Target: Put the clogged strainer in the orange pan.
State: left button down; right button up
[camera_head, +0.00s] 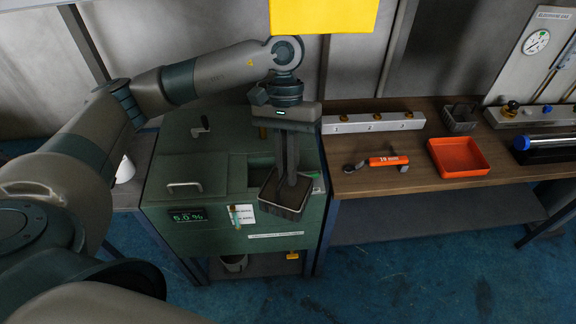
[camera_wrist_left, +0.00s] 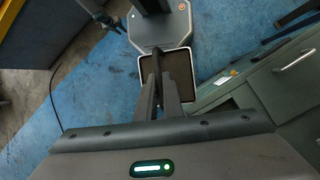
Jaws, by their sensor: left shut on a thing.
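My left gripper (camera_head: 290,180) is shut on the clogged strainer (camera_head: 284,204), a square grey basket with a pale rim and a dark brown fill. It hangs tilted at the front of the green machine, by its opening. In the left wrist view the strainer (camera_wrist_left: 181,92) shows behind the long fingers (camera_wrist_left: 164,88), which cover part of it. The orange pan (camera_head: 458,157) sits on the wooden bench to the right, and looks empty. A dark shape that looks like my right gripper (camera_wrist_left: 103,18) shows small in the left wrist view; its jaws are unclear.
The green machine (camera_head: 185,165) has a lidded top and a display. On the wooden bench (camera_head: 400,183) are an orange-handled tool (camera_head: 388,161), a white numbered strip (camera_head: 373,122), a grey basket (camera_head: 459,118) and a gauge panel (camera_head: 530,70).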

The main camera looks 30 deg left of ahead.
aim_at(448, 160)
jog(key=i+l, duration=0.2)
jog(key=l, duration=0.15)
jog(key=i+l+u, duration=0.15)
jog(key=l, duration=0.25)
jog(key=i+l, duration=0.2)
jog(key=l, duration=0.2)
jog(key=i+l+u, duration=0.15)
jog(key=l, duration=0.25)
jog(key=i+l, duration=0.15)
jog(key=l, duration=0.25)
jog(key=i+l+u, duration=0.15)
jog(key=l, duration=0.25)
jog(key=i+l, duration=0.15)
jog(key=l, duration=0.3)
jog(key=j+u, duration=0.05)
